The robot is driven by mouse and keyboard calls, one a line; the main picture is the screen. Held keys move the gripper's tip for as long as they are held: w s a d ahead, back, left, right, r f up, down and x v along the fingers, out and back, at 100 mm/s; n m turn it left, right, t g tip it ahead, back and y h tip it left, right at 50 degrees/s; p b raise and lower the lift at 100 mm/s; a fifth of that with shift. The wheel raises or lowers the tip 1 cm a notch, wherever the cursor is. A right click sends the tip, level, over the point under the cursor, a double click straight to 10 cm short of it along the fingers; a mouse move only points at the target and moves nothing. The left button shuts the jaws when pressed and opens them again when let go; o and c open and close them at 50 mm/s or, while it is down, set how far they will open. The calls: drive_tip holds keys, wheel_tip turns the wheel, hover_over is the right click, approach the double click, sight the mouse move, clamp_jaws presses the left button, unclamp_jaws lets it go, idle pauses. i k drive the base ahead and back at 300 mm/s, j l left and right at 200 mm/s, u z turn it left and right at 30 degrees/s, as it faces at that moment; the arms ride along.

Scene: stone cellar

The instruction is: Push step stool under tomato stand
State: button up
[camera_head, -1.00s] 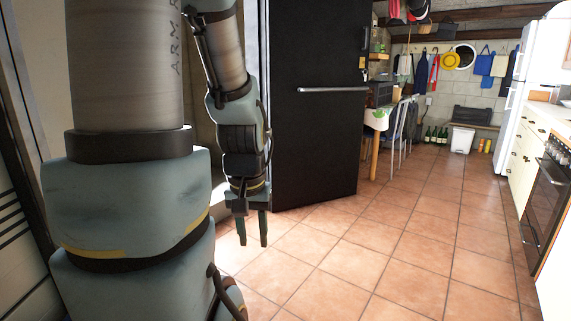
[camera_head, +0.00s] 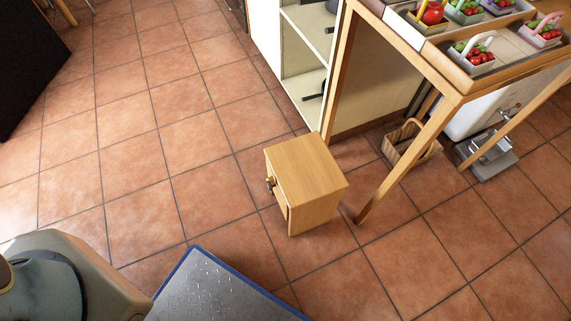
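The step stool (camera_head: 309,172) is a small light-wood box on the tiled floor, right of centre in the head view. A dark round knob is on its left side. The tomato stand (camera_head: 455,78) is a wooden table at the upper right, with baskets of red tomatoes on its top. The stool is just left of the stand's front leg (camera_head: 400,165), outside the stand's legs. My gripper is out of view; part of my body shows at the lower left.
A wicker basket (camera_head: 411,146) and a grey metal device (camera_head: 488,155) stand on the floor beneath the stand. An open cream shelf unit (camera_head: 300,50) is behind the stool. A dark panel (camera_head: 20,75) is at the far left. The floor left of the stool is clear.

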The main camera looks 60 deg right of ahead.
sight(312, 184)
drive_tip(key=j+z, duration=0.1)
drive_tip(key=z, duration=0.35)
drive_tip(key=k+z, duration=0.15)
drive_tip(key=z, duration=0.25)
drive_tip(key=k+j+z, duration=0.1)
drive_tip(key=z, duration=0.35)
drive_tip(key=k+z, duration=0.4)
drive_tip(key=k, duration=0.25)
drive_tip(key=k+l+z, duration=0.1)
drive_tip(key=k+z, duration=0.35)
drive_tip(key=k, duration=0.25)
drive_tip(key=k+l, duration=0.25)
drive_tip(key=k, duration=0.25)
drive_tip(key=u, duration=0.9)
drive_tip(key=i+l+u, duration=0.2)
drive_tip(key=u, duration=0.2)
drive_tip(key=i+l+u, duration=0.15)
drive_tip(key=l+u, duration=0.25)
drive_tip(key=i+l+u, duration=0.15)
drive_tip(key=u, duration=0.25)
drive_tip(key=i+l+u, duration=0.1)
drive_tip(key=l, duration=0.55)
drive_tip(key=i+l+u, duration=0.1)
drive_tip(key=l, duration=0.55)
